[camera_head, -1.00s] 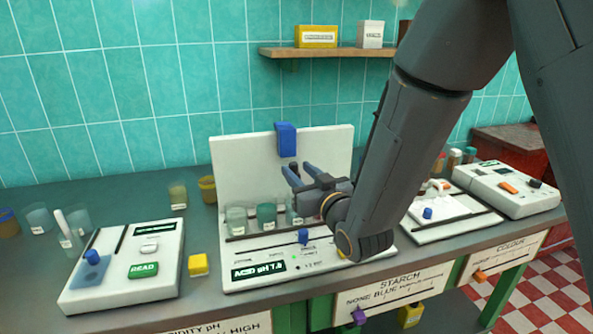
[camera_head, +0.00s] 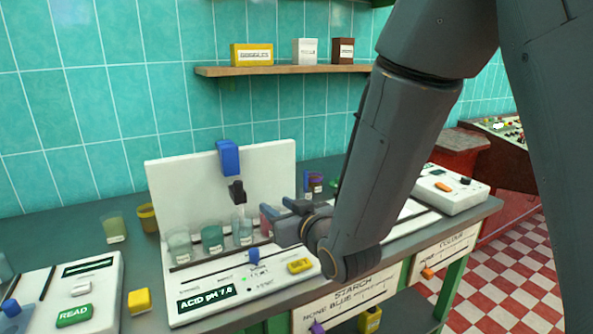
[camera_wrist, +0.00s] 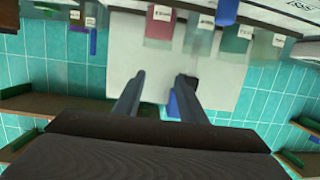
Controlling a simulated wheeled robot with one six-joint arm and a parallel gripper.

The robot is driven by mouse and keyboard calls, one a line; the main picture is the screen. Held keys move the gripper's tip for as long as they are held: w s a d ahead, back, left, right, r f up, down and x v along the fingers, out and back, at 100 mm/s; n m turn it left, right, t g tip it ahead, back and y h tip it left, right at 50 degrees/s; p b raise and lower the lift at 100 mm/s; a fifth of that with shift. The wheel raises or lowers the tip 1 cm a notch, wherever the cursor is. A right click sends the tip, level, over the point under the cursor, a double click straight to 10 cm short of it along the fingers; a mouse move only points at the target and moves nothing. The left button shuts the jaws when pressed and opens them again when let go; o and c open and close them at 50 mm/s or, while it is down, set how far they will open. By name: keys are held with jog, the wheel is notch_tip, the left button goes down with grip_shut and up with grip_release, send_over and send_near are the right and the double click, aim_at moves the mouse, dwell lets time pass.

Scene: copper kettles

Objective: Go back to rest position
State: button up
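A teal beaker (camera_head: 212,239) stands in the row between paler glasses. The display (camera_head: 207,298) reads "ACID pH 7.0". My forearm hides part of the bench to the right.
A white device with a green READ button (camera_head: 74,316) and a yellow block (camera_head: 139,300) stand at left. A wall shelf (camera_head: 290,69) holds small boxes above. Another white instrument (camera_head: 450,190) is at the bench's right end. Checkered floor (camera_head: 515,280) is open beyond.

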jog(key=d+f+m+g+h, duration=0.1)
jog(key=d, duration=0.3)
jog(key=d+f+m+g+h, duration=0.1)
jog(key=d+f+h, duration=0.1)
jog(key=d, duration=0.3)
jog(key=d+f+h, duration=0.2)
jog(key=d, duration=0.2)
jog(key=shift+s+d+f+m+g, duration=0.15)
jog(key=shift+s+f+m+g, duration=0.1)
jog(key=shift+m+g, duration=0.15)
jog(key=s+d+f+m+g+h, duration=0.2)
jog(key=s+d+g, duration=0.3)
jog(key=s, duration=0.5)
jog(key=s+d+f+m+g+h, duration=0.1)
jog(key=s+d+f+m+g, duration=0.1)
jog(key=s+d+g, duration=0.3)
jog(key=s+d+f, duration=0.1)
jog(key=s+d, duration=0.3)
jog(key=s, duration=0.1)
jog(key=shift+s+d+h, duration=0.15)
jog(key=shift+d+h, duration=0.25)
